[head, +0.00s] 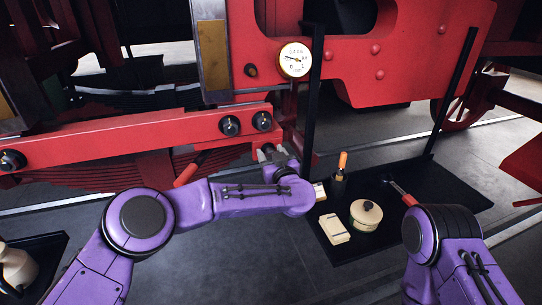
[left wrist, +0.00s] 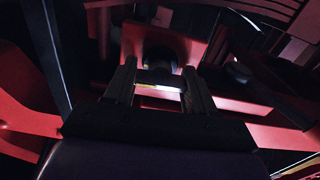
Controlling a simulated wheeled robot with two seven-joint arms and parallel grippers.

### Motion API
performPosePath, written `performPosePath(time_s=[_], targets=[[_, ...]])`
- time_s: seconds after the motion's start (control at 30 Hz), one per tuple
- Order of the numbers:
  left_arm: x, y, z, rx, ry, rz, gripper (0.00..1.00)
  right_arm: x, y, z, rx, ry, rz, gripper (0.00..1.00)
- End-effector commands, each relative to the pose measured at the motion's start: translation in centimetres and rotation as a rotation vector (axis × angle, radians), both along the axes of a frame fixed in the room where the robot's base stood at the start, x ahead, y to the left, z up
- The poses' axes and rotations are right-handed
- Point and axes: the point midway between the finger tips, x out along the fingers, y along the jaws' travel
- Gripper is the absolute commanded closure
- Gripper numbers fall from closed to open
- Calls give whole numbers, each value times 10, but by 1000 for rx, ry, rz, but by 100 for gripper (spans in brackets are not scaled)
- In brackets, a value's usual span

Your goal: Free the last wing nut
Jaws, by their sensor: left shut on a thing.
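My left gripper (head: 270,151) is at the lower edge of the red rod (head: 150,140), just below the rod's right end. The left wrist view shows its two fingers (left wrist: 160,84) on either side of a small dark part, which I take to be the wing nut (left wrist: 160,78). The view is too dark to make out its wings or its thread. In the head view the arm and fingers hide the wing nut. My right arm shows at the lower right, but its gripper is out of view.
A black tray (head: 465,200) at the right holds a lidded cream pot (head: 365,215), a cream block (head: 334,229), an orange-handled tool (head: 342,162) and a red-handled tool (head: 408,199). A round gauge (head: 294,59) and a black upright post (head: 312,100) stand close by.

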Motion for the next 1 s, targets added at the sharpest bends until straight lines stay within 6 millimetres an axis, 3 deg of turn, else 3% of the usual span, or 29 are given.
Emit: performPosePath(time_s=[1.0], targets=[[-1, 2, -8, -853, -278, 1, 76, 0, 0, -87, 0, 0, 0, 57]])
